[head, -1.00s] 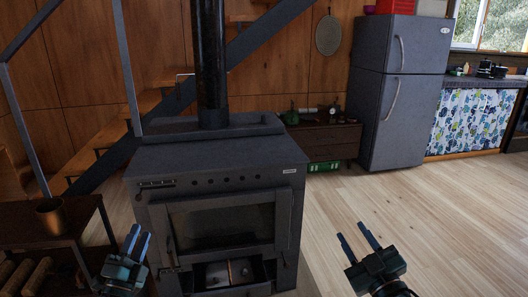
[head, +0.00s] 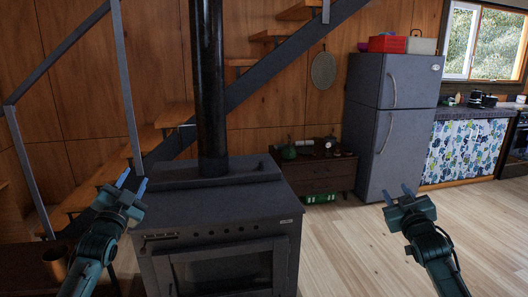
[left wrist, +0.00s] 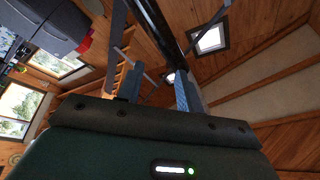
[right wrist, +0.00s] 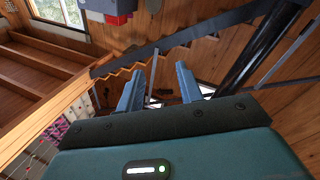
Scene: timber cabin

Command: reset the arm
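My left gripper (head: 132,184) is raised at the left of the head view, in front of the stove's left side. Its two blue fingers are apart with nothing between them; the left wrist view also shows the fingers (left wrist: 158,90) apart. My right gripper (head: 406,190) is raised at the right of the head view, over the open floor. Its fingers are apart and empty, as the right wrist view (right wrist: 160,85) also shows. Both grippers point upward and away from me.
A dark stove (head: 215,207) with a black flue (head: 207,90) stands at centre. A staircase (head: 262,72) rises behind it. A low cabinet (head: 320,175) and a grey fridge (head: 392,125) stand at the back. A brass-coloured cup (head: 56,262) is at lower left. Wooden floor (head: 345,255) is clear at right.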

